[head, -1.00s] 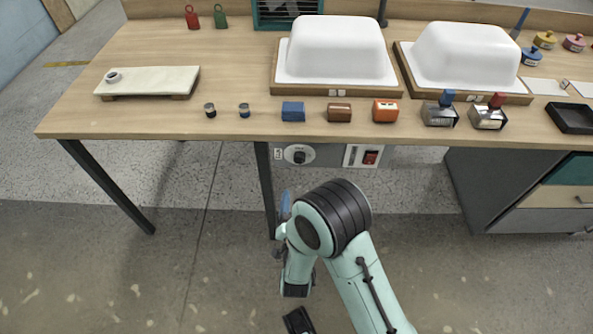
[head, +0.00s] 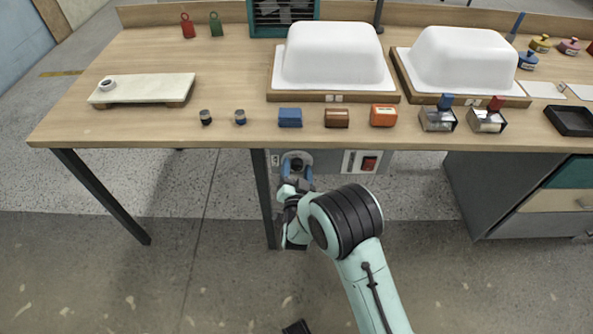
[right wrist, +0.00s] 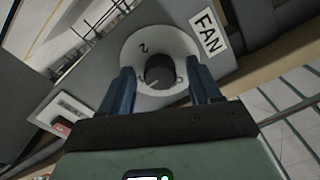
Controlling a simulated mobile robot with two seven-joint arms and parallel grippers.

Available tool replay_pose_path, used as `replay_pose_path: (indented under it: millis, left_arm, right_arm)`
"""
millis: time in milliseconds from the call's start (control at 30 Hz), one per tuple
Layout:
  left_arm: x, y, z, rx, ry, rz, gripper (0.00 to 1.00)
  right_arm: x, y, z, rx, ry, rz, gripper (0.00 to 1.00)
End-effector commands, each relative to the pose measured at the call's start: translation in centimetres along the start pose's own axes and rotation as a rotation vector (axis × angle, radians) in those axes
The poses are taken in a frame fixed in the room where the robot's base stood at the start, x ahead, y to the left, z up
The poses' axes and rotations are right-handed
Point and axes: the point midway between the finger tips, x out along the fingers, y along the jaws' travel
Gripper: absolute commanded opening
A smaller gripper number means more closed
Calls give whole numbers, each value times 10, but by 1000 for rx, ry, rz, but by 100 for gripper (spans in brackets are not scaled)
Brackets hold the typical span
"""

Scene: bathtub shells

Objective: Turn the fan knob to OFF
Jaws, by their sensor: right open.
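The fan knob (right wrist: 159,72) is a dark round knob on a pale dial plate (right wrist: 138,44), with a white FAN label (right wrist: 209,32) beside it in the right wrist view. In the head view the knob (head: 296,164) sits on the grey panel under the table's front edge. My right gripper (head: 297,167) is at the dial, its blue fingers open. In the right wrist view the right gripper's fingers (right wrist: 162,84) stand on either side of the knob with gaps. Whether they touch the knob cannot be told. My left gripper is out of view.
A red rocker switch (head: 369,163) is on the panel right of the dial. A table leg (head: 262,198) stands just left of it. The wooden tabletop (head: 160,122) overhangs above, with small blocks and two white tub shells (head: 334,55) on it.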

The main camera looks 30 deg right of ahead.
Motion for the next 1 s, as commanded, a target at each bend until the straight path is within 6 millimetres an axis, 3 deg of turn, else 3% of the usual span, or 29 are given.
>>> replay_pose_path:
  millis: [167, 333, 667, 1000]
  left_arm:
    - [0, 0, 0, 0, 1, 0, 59]
    - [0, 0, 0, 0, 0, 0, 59]
    - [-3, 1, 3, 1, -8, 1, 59]
    - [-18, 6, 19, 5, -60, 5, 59]
  right_arm:
    - [0, 0, 0, 0, 0, 0, 63]
    - [0, 0, 0, 0, -1, 0, 7]
    - [-1, 0, 0, -30, -1, 1, 7]
    - [-1, 0, -1, -236, -3, 0, 7]
